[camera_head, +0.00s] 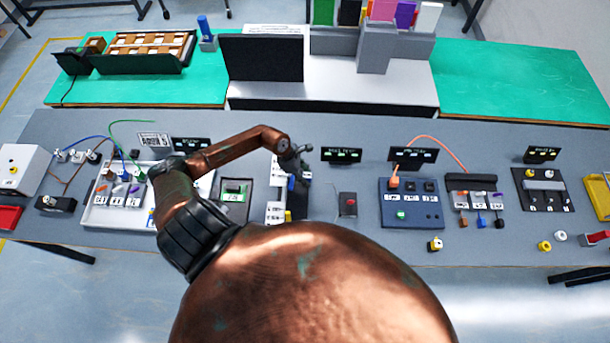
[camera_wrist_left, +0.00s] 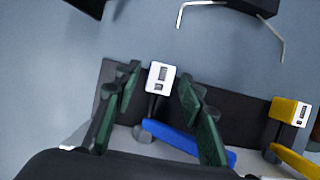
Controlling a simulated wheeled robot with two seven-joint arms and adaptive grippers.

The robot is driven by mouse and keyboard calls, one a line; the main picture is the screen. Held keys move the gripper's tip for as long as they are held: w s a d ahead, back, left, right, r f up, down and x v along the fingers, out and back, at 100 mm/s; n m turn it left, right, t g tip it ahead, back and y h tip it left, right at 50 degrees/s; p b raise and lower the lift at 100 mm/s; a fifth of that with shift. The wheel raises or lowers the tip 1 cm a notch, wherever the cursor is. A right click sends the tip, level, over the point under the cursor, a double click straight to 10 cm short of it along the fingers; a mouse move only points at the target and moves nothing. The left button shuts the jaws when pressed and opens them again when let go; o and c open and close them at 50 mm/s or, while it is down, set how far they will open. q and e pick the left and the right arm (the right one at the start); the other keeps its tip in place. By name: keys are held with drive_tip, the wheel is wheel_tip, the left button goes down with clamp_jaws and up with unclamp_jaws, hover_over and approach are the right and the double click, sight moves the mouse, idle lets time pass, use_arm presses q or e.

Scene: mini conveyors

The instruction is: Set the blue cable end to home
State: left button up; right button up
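In the left wrist view, a piece with a white square face (camera_wrist_left: 160,72) and a long blue bar (camera_wrist_left: 185,142) lies on a dark and white fixture (camera_wrist_left: 112,85). The green fingers of my left gripper (camera_wrist_left: 158,88) are spread, one on each side of the white face, with gaps visible. In the head view my left gripper (camera_head: 295,160) is over the far end of the small fixture, and a blue part (camera_head: 291,183) shows just below it. I cannot tell whether the blue part is the cable end. My right gripper is not in view.
A yellow piece (camera_wrist_left: 285,112) sits beside the blue one. A green-screened unit (camera_head: 235,190) is left of the fixture, and a red-button box (camera_head: 347,204) is right. A blue cable (camera_head: 88,138) runs at the far left. A blue panel (camera_head: 411,210) stands further right.

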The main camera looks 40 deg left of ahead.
use_arm(q)
drive_tip(key=shift+w+d, duration=0.1)
drive_tip(key=shift+w, duration=0.05)
drive_tip(key=v, duration=1.2)
idle(0.3)
